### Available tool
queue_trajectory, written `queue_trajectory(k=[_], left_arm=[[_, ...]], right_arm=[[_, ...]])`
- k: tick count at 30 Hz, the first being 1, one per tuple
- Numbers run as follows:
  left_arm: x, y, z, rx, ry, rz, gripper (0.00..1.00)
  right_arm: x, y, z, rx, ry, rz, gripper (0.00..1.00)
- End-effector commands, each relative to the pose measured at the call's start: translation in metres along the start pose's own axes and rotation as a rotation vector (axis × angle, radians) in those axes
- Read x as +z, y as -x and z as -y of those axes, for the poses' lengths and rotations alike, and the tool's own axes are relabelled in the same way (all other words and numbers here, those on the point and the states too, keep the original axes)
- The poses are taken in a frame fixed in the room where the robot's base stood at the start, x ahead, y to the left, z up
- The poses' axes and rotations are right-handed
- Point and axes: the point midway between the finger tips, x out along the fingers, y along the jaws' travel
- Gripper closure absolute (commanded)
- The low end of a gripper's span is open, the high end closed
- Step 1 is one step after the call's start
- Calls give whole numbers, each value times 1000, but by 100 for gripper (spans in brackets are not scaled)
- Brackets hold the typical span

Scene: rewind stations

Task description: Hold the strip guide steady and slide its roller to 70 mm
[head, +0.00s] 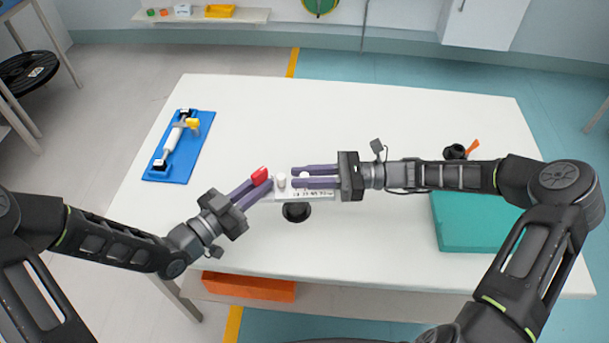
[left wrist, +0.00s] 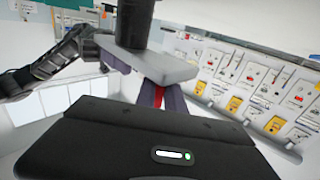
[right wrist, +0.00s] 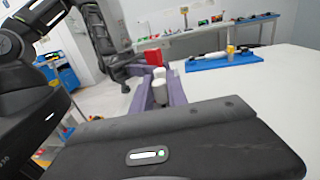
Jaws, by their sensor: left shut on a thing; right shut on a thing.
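The strip guide (head: 318,193) is a pale plate with a printed scale on a black round base (head: 297,212); the scale is too small to read. My left gripper (head: 262,180) is shut on its red grip (head: 260,175) at the left end. The red also shows between the fingers in the left wrist view (left wrist: 159,96). One white roller (head: 281,181) stands near the red grip, outside my right fingers. My right gripper (head: 294,176) is shut on a second white roller (head: 305,175), also between the fingers in the right wrist view (right wrist: 160,94). The fingers partly hide the plate.
A blue board (head: 154,174) with a white roller device lies at the table's left. A teal block (head: 468,225) lies at the right, with a black knob (head: 455,152) and an orange piece behind it. The back of the white table (head: 370,110) is clear.

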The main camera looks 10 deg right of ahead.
Motion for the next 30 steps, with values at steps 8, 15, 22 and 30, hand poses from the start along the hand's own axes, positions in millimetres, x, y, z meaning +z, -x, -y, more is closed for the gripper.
queue_trajectory(k=[8,15,22,30], left_arm=[[0,0,0,0,0,0,100],[0,0,0,0,0,0,100],[0,0,0,0,0,0,100],[0,0,0,-1,0,0,100]], right_arm=[[0,0,0,-1,0,-1,100],[0,0,0,-2,0,-1,100],[0,0,0,-2,0,-1,100],[-1,29,2,-5,1,-3,100]])
